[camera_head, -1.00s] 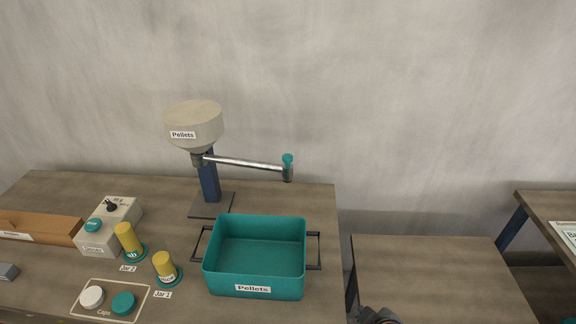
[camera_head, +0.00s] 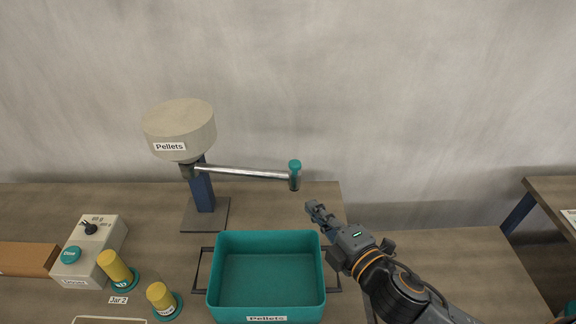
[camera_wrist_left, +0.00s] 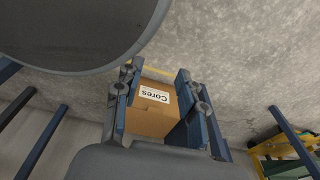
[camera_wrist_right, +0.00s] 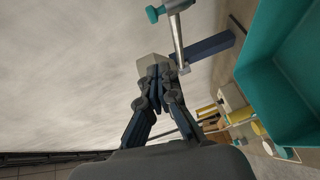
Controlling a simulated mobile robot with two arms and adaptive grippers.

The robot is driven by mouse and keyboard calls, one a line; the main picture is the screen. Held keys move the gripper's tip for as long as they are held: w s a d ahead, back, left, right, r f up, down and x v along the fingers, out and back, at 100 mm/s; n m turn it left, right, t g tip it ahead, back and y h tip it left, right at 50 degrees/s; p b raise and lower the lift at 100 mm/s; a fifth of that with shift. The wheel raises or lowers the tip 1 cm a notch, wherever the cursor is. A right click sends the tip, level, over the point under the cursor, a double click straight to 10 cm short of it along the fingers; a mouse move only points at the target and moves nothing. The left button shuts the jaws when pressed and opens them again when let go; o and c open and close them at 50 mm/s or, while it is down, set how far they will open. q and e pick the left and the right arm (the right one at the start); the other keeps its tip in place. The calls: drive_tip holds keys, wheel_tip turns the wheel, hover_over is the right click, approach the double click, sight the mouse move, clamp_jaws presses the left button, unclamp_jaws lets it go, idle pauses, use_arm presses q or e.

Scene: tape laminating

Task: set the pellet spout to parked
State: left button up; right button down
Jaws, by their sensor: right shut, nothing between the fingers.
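The pellet spout (camera_head: 245,173) is a grey metal tube that reaches right from under the beige Pellets hopper (camera_head: 180,130). Its far end has a teal knob (camera_head: 295,165) and a short downturned tip, behind the teal bin. No parked mark can be made out. In the right wrist view the spout (camera_wrist_right: 178,42) and knob (camera_wrist_right: 153,14) are above the fingers. My right gripper (camera_head: 313,207) is shut and empty, below and right of the knob, apart from it. My left gripper (camera_wrist_left: 157,72) shows only in its wrist view, fingers apart, with a Cores box (camera_wrist_left: 150,118) seen between them.
The teal Pellets bin (camera_head: 222,285) stands in front of the spout, left of my right arm. Yellow jars (camera_head: 115,266), a control box (camera_head: 92,250) and a brown box (camera_head: 27,259) are at the left. The table behind the bin's right side is clear.

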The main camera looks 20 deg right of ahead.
sight(299, 163)
drive_tip(key=p+x, duration=0.1)
drive_tip(key=x, duration=0.2)
drive_tip(key=d+p+x, duration=0.1)
drive_tip(key=x, duration=0.3)
drive_tip(key=d+p+x, duration=0.1)
drive_tip(key=x, duration=0.3)
drive_tip(key=shift+w+d, duration=0.1)
drive_tip(key=shift+w, duration=0.25)
drive_tip(key=shift+w+d+f, duration=0.2)
drive_tip(key=shift+w+d, duration=0.05)
drive_tip(key=shift+w, duration=0.05)
drive_tip(key=w, duration=0.1)
drive_tip(key=w+d, duration=0.1)
drive_tip(key=w+d+p, duration=0.1)
drive_tip(key=shift+w, duration=0.4)
drive_tip(key=shift+d+r, duration=0.1)
use_arm(q)
drive_tip(key=s+r, duration=0.3)
drive_tip(key=r, duration=0.1)
drive_tip(key=shift+s+d+r, duration=0.1)
drive_tip(key=shift+s, duration=0.25)
